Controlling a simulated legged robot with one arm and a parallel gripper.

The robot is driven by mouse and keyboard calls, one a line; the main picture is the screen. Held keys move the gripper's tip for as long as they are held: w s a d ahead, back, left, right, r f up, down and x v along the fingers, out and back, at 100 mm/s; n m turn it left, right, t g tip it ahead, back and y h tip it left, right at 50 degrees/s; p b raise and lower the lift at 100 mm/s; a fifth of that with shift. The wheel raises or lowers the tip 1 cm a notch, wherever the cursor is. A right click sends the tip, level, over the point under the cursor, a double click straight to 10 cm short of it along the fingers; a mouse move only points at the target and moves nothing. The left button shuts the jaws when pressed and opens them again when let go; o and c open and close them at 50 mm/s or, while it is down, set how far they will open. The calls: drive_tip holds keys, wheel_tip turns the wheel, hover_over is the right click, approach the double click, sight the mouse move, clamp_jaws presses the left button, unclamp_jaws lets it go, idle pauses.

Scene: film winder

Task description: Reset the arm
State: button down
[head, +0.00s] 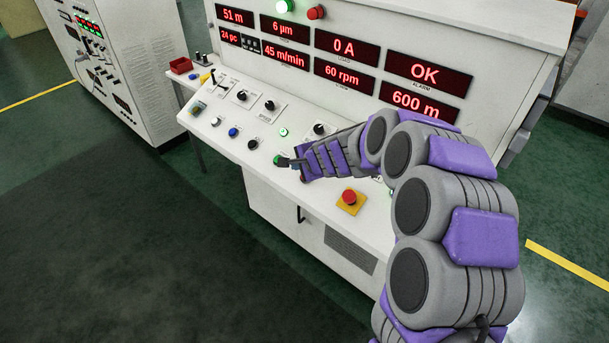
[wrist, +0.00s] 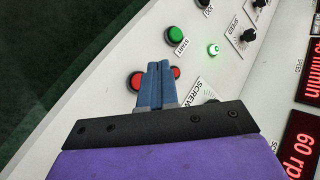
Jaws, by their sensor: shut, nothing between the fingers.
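My arm, in grey and purple segments, reaches from the right across the control panel (head: 236,146) in the head view. My gripper (head: 284,161) is over the sloping panel, close to a green button (head: 277,160). In the wrist view my gripper (wrist: 155,66) is shut and empty, its two blue fingers together. The fingertips lie between two red buttons, one at left (wrist: 136,82) and one at right (wrist: 176,72), and partly cover them. The green start button (wrist: 176,34) is just beyond the tips. I cannot tell whether the tips touch the panel.
An emergency stop (head: 349,198) on a yellow plate sits below my forearm. Red displays (head: 345,47) line the upright back panel; one reads OK. Several knobs and buttons lie left of my gripper. A second cabinet (head: 128,70) stands at left. The dark floor in front is clear.

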drive_tip(key=shift+s+r, duration=0.1)
idle(0.3)
drive_tip(key=s+d+r+n+g+y, duration=0.15)
drive_tip(key=s+r+n, duration=0.25)
drive_tip(key=s, duration=0.6)
drive_tip(key=s+a+r+n+g+h, duration=0.1)
drive_tip(key=s+r+n+g, duration=0.25)
drive_tip(key=s, duration=0.65)
drive_tip(key=s+d+n+g+h, duration=0.2)
drive_tip(key=s+d, duration=0.7)
drive_tip(key=s, duration=0.5)
drive_tip(key=s+d+n+g+h, duration=0.2)
drive_tip(key=s+d+h, duration=0.2)
drive_tip(key=s+d, duration=0.5)
drive_tip(key=s, duration=0.5)
drive_tip(key=shift+s+d+f, duration=0.15)
drive_tip(key=shift+s+d, duration=0.1)
